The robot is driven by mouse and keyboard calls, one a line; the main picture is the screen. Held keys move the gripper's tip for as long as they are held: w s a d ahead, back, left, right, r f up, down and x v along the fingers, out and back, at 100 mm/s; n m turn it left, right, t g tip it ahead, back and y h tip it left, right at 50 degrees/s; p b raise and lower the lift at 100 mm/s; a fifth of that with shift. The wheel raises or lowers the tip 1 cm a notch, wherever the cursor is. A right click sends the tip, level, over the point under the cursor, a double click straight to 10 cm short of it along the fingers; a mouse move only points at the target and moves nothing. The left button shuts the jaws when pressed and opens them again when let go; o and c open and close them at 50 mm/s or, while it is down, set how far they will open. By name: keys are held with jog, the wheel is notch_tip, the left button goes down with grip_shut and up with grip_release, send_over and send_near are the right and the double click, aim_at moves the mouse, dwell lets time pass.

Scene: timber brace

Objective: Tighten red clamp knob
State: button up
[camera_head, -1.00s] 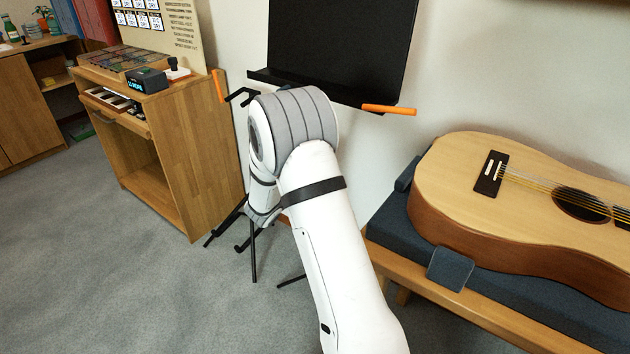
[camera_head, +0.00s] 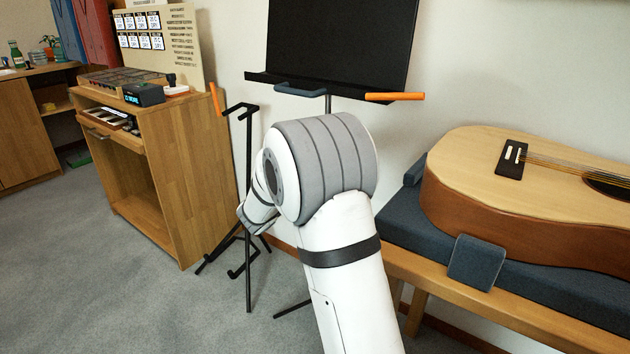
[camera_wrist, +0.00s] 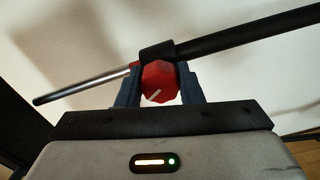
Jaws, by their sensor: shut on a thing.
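The red clamp knob (camera_wrist: 160,82) shows in the wrist view, with a pale pointer line slanting across its face. It sits at a black clamp collar (camera_wrist: 157,53) where a thin silver rod (camera_wrist: 85,84) meets a thicker black tube (camera_wrist: 250,34). My gripper (camera_wrist: 160,88) is shut on the knob, one dark finger on each side. In the head view my arm hides the knob and my gripper. The black stand (camera_head: 248,200) beside my arm and the black panel (camera_head: 340,45) behind it are visible there.
A wooden cabinet (camera_head: 185,170) stands left of the stand. A guitar (camera_head: 470,165) lies on a blue-cushioned bench (camera_head: 400,225) to the right. Orange-tipped bars (camera_head: 395,96) stick out near the panel. Grey carpet (camera_head: 90,270) is clear at the front left.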

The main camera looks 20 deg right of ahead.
jog(key=m, duration=0.6)
jog(key=shift+d+f, duration=0.1)
dwell(0.5)
jog(key=o, duration=1)
jog(key=shift+c, duration=0.2)
jog(key=p+v, duration=0.2)
jog(key=v, duration=0.6)
